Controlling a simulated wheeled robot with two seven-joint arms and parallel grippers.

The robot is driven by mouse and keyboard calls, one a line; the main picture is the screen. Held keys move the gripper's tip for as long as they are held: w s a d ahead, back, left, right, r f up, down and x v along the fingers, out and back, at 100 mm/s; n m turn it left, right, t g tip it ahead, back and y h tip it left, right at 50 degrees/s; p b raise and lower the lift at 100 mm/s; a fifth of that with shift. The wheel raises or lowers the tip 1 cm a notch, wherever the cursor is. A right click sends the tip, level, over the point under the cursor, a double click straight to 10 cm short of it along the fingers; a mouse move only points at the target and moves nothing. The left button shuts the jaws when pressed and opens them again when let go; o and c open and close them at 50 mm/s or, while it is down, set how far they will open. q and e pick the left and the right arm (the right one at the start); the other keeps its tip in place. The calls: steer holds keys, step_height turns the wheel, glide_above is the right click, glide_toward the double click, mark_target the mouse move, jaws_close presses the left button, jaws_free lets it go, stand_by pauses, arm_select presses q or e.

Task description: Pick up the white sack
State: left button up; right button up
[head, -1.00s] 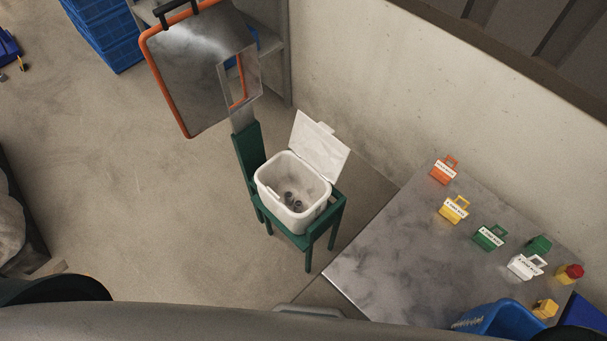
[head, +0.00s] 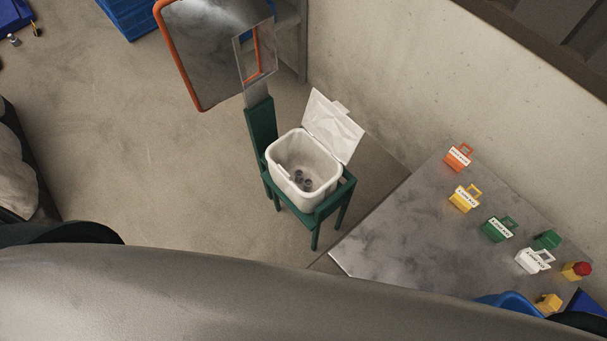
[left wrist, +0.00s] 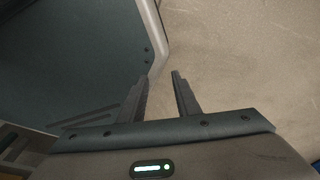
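The sack is not in the left wrist view. My right gripper is in neither view.
A white lidded bin (head: 304,172) holding small grey parts stands on a green stand (head: 262,130). An orange-framed mirror-like panel (head: 205,50) is behind it. Floor at left is open.

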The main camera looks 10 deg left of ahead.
arm_select(q)
steer(key=w+d+r+n+t+h, duration=0.1)
steer(key=w+d+r, duration=0.2)
steer(key=w+r, duration=0.9)
steer(key=w+d+r+t, duration=0.1)
steer(key=w+d+r, duration=0.2)
steer(key=w+r, duration=0.9)
steer(key=w+d+r+n+g+h, duration=0.1)
steer(key=w+d+r+n, duration=0.25)
steer(key=r, duration=0.35)
steer(key=w+d+r+n+h, duration=0.1)
steer(key=w+d+r+n, duration=0.1)
steer(key=w+d+r, duration=0.4)
steer(key=w+a+r+n+g+y, duration=0.2)
steer(key=w+a+r+n+y, duration=0.1)
steer(key=r, duration=0.5)
steer(key=w+a+n, duration=0.1)
steer(key=a+n, duration=0.1)
steer(key=n, duration=0.1)
steer(key=shift+w, duration=0.4)
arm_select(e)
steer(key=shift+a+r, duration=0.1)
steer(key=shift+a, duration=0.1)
arm_select(q)
steer(key=shift+r, duration=0.1)
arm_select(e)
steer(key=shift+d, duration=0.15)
